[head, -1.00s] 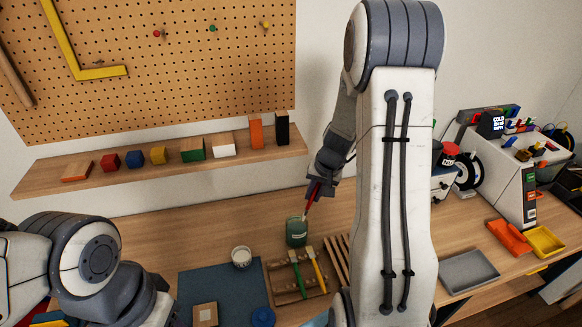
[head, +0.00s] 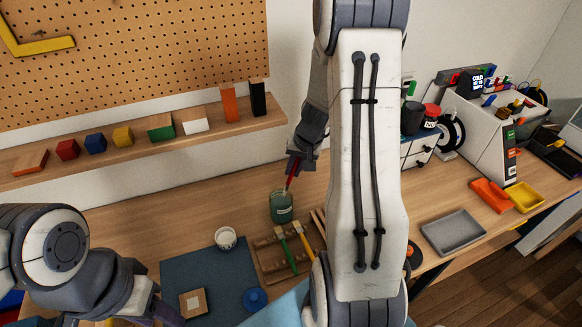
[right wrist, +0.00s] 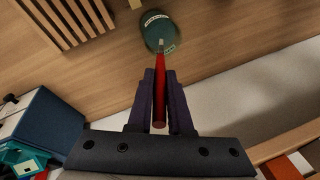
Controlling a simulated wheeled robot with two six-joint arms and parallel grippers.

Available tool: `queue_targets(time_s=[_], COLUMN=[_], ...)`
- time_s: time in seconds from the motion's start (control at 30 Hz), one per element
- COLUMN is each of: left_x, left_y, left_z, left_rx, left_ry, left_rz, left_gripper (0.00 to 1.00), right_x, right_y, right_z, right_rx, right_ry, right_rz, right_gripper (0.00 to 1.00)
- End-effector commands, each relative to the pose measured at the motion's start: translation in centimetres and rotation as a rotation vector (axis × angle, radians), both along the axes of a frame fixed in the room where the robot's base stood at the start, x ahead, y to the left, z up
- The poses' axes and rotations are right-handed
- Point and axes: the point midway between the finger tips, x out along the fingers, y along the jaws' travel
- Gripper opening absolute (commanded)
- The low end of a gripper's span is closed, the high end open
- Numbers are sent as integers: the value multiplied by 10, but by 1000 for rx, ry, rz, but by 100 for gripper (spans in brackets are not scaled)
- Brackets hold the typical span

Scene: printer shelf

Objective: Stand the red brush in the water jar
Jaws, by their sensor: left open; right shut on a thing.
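The water jar (head: 281,207) is a green jar with a pale label, upright on the wooden table; it also shows in the right wrist view (right wrist: 157,27). My right gripper (head: 296,162) is shut on the red brush (head: 291,176). In the right wrist view the red brush (right wrist: 160,86) lies between the fingers, its pale tip towards the jar. The tip is at the jar's mouth; I cannot tell how far inside it is. The brush leans slightly. My left gripper (head: 160,312) is low at the left, partly cut off by the frame edge.
A brush rack (head: 270,262) holds a green and a yellow brush near the jar. A white cup (head: 226,238) and a blue mat (head: 195,275) are to its left. A grey tray (head: 453,232) is at the right. A wall shelf (head: 140,145) with blocks runs behind.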

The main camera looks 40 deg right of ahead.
Motion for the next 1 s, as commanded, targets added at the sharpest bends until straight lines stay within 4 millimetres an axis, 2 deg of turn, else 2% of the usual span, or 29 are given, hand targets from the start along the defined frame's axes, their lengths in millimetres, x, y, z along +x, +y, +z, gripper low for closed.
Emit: queue_targets(time_s=[0.1,1.0], left_x=[0,0], left_y=[0,0], left_z=[-15,-90], left_rx=[0,0], left_ry=[0,0], left_rz=[1,-1], left_gripper=[48,48], right_x=[1,15], right_y=[1,15], right_z=[-16,-93], right_rx=[0,0], right_ry=[0,0], right_rz=[0,0], right_gripper=[0,0])
